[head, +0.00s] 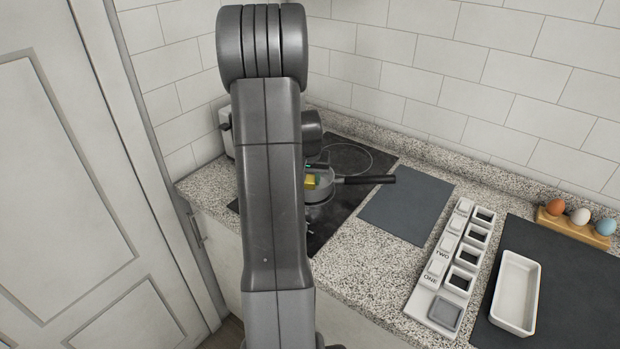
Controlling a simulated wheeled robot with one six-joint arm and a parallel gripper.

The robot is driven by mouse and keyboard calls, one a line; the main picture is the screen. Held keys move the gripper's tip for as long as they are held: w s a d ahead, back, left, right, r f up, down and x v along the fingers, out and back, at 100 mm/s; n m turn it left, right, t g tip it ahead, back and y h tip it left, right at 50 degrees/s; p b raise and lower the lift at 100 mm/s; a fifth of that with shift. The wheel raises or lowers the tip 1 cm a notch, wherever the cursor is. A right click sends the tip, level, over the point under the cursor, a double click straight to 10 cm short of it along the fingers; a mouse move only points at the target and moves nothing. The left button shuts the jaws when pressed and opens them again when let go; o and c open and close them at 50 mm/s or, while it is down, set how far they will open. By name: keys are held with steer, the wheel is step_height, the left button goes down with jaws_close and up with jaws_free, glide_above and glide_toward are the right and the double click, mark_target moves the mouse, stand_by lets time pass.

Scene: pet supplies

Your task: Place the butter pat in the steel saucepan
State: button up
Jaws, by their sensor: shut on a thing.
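The small yellow butter pat (310,182) shows just to the right of my arm in the head view. My gripper (315,173) is shut on it, though the fingers are small and partly hidden by my arm. The steel saucepan (322,194) stands on the black hob, its dark handle pointing right. The butter pat appears at or over the pan's opening; I cannot tell whether it touches the pan. My arm hides the pan's left part.
The dark hob (378,163) lies on a speckled counter (360,268). To the right are a grey mat (405,204), a white compartment holder (436,307) with labelled lids, a white dish (515,292) on a dark mat, and eggs in a wooden holder (575,228). A white appliance (226,130) stands behind my arm.

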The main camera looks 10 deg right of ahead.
steer(key=shift+f, duration=0.3)
steer(key=shift+f, duration=0.2)
steer(key=o, duration=0.9)
steer(key=shift+o, duration=0.2)
steer(key=shift+r, duration=0.1)
steer(key=shift+r, duration=0.45)
steer(key=b+v, duration=0.1)
steer(key=v, duration=1)
steer(key=shift+s, duration=0.2)
steer(key=shift+a+r, duration=0.1)
steer(key=shift+r, duration=0.05)
